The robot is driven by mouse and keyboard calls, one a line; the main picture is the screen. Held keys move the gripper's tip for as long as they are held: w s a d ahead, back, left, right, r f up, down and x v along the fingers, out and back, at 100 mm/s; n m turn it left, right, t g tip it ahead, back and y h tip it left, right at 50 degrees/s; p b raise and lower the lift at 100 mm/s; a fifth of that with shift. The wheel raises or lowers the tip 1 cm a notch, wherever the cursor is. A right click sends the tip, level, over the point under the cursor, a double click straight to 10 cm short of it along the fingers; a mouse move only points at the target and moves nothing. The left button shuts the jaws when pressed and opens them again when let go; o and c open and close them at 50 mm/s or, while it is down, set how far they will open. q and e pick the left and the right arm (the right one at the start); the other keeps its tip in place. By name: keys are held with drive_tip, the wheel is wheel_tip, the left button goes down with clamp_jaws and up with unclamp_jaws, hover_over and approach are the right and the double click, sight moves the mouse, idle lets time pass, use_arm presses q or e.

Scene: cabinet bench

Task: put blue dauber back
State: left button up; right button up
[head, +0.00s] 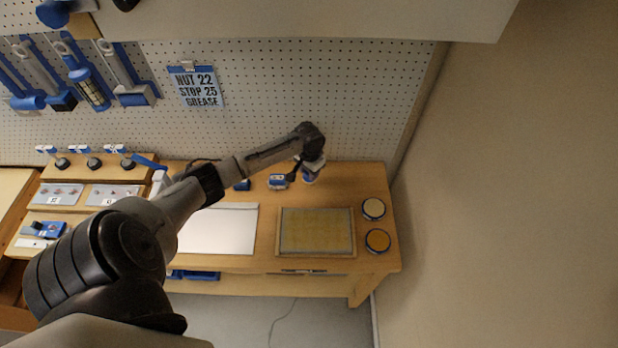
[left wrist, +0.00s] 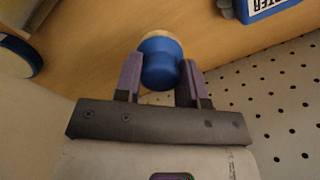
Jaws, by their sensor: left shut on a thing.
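The blue dauber (left wrist: 158,62) shows in the left wrist view with its pale round end pointing away from the gripper. My left gripper (left wrist: 161,82) is shut on its blue body, with one finger on each side. In the head view my left gripper (head: 304,168) is at the back right of the wooden bench, close to the pegboard. A small blue part of the dauber (head: 309,177) shows just below the gripper there. Whether the dauber touches the bench is unclear. My right gripper is not in view.
A blue labelled container (head: 278,182) stands just left of the gripper. A framed yellowish pad (head: 316,231), a cream round tin (head: 373,209) and an amber round tin (head: 378,241) lie nearer the front. The pegboard (head: 365,110) rises behind.

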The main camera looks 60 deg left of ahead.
use_arm(q)
wheel_tip(320, 180, down, 3)
drive_tip(key=shift+r, duration=0.1)
drive_tip(key=shift+f, duration=0.6)
drive_tip(key=shift+f, duration=0.15)
drive_tip(key=o, duration=0.8)
